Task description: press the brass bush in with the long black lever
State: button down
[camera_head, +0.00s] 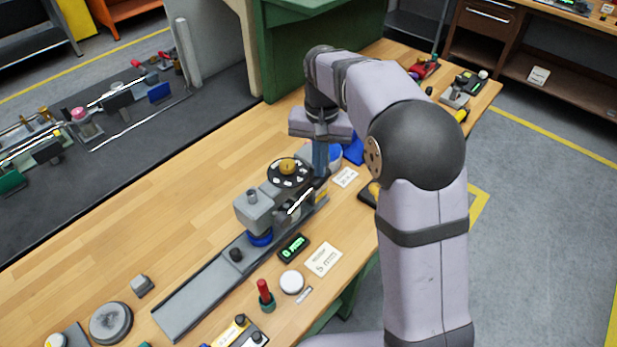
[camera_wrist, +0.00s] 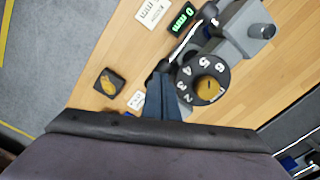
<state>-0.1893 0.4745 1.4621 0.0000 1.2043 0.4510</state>
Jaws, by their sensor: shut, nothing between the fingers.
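The grey press fixture (camera_head: 262,208) stands on a grey rail (camera_head: 195,300). It carries a black numbered dial (camera_head: 270,172) with a brass round piece (camera_head: 288,166) at its centre; the dial (camera_wrist: 190,75) and brass piece (camera_wrist: 209,88) also show in the wrist view. I cannot tell whether this piece is the bush. A black bar with a bright highlight (camera_head: 300,201), probably the long lever, lies low beside the dial; it shows in the wrist view too (camera_wrist: 184,46). My gripper (camera_head: 320,172) points down at the dial's right, its blue fingers (camera_wrist: 160,80) shut and empty, close to the bar's end. Contact is unclear.
A display reading 0 mm (camera_head: 293,248) and a white card (camera_head: 323,259) lie in front of the fixture. A black block with a yellow top (camera_wrist: 108,82) sits beside my gripper. Loose parts, including a red-handled tool (camera_head: 264,293), lie at the front.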

jog(key=shift+f, duration=0.3)
jog(key=shift+d+f, duration=0.15)
jog(key=shift+f, duration=0.3)
jog(key=shift+w+d+f+b, duration=0.15)
jog(key=shift+f+b, duration=0.35)
jog(key=shift+f, duration=0.35)
jog(key=shift+f+b, duration=0.4)
jog(key=shift+f, duration=0.6)
dwell(1.6)
jog(key=shift+r, duration=0.2)
jog(key=shift+s+a+r+p, duration=0.15)
jog(key=shift+a+r+p, duration=0.05)
jog(key=shift+r+p, duration=0.7)
jog(key=shift+s+a+r+p, duration=0.1)
jog(key=shift+a+r+p, duration=0.1)
jog(key=shift+r+p, duration=0.65)
jog(key=shift+s+a+r+p, duration=0.2)
jog(key=shift+r+p, duration=0.5)
jog(key=shift+r, duration=0.25)
jog(key=shift+s+a+r+p, duration=0.25)
jog(key=shift+r+p, duration=0.45)
jog(key=shift+r, duration=0.25)
jog(key=shift+s+a+r+p, duration=0.2)
jog(key=shift+r+p, duration=0.5)
jog(key=shift+r, duration=0.35)
jog(key=shift+r+p, duration=2.3)
jog(key=shift+r, duration=0.1)
